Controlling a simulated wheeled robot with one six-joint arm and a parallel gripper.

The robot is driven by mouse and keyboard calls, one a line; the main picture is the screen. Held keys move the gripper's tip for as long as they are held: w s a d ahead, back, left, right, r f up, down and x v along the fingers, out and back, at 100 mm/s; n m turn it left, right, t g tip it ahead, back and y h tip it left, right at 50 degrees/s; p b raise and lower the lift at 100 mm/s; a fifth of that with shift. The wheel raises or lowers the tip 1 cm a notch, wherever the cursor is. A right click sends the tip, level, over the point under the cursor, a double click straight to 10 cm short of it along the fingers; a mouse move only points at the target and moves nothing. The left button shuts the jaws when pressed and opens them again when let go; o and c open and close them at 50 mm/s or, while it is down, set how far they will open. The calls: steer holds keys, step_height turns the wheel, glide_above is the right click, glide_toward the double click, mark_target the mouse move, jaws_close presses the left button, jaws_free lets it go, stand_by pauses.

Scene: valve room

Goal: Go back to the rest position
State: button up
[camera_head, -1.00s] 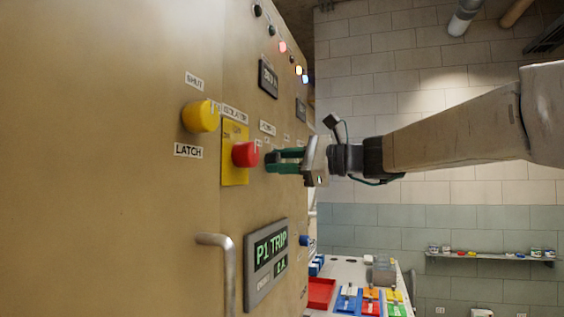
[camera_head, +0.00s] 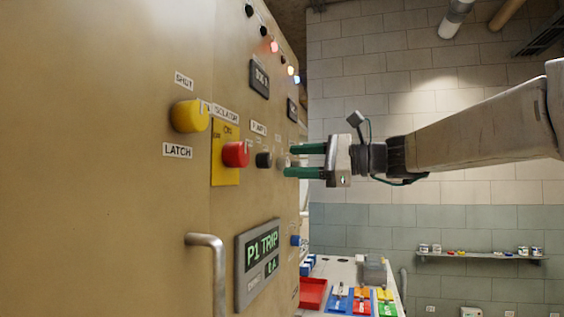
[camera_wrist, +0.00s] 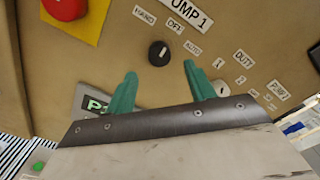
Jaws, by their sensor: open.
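My gripper (camera_head: 306,160) points left at the tan cabinet front, with its two green fingers apart and nothing between them. It stands clear of the panel. In the wrist view my gripper (camera_wrist: 158,82) shows its fingers spread below a black rotary knob (camera_wrist: 158,53). That knob sits under a PUMP 1 label (camera_wrist: 190,14). In the head view the black knob (camera_head: 264,160) is left of the fingertips, beside the red knob (camera_head: 236,154) on its yellow plate (camera_head: 224,176).
A yellow knob (camera_head: 189,116) and a metal handle (camera_head: 218,270) stick out from the cabinet. A P1 TRIP display (camera_head: 260,255) is below the knobs. A table with a red tray (camera_head: 312,293) stands below. A wall shelf (camera_head: 480,255) is at the right.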

steer(key=shift+v, duration=0.9)
steer(key=s+d+f+n+g+h, duration=0.2)
steer(key=s+f+n+h, duration=0.3)
steer(key=f, duration=0.6)
steer(key=s+d+f+n+g+h, duration=0.25)
steer(key=s+f, duration=0.45)
steer(key=f, duration=0.4)
steer(key=s+d+f+n+h, duration=0.2)
steer(key=s+d+f+h, duration=0.2)
steer(key=s+d+f, duration=0.3)
steer(key=s+d+f+n+h, duration=0.3)
steer(key=s+d+f+h, duration=0.2)
steer(key=s, duration=0.8)
step_height(320, 180, down, 3)
steer(key=shift+s+d, duration=0.3)
steer(key=shift+d, duration=0.55)
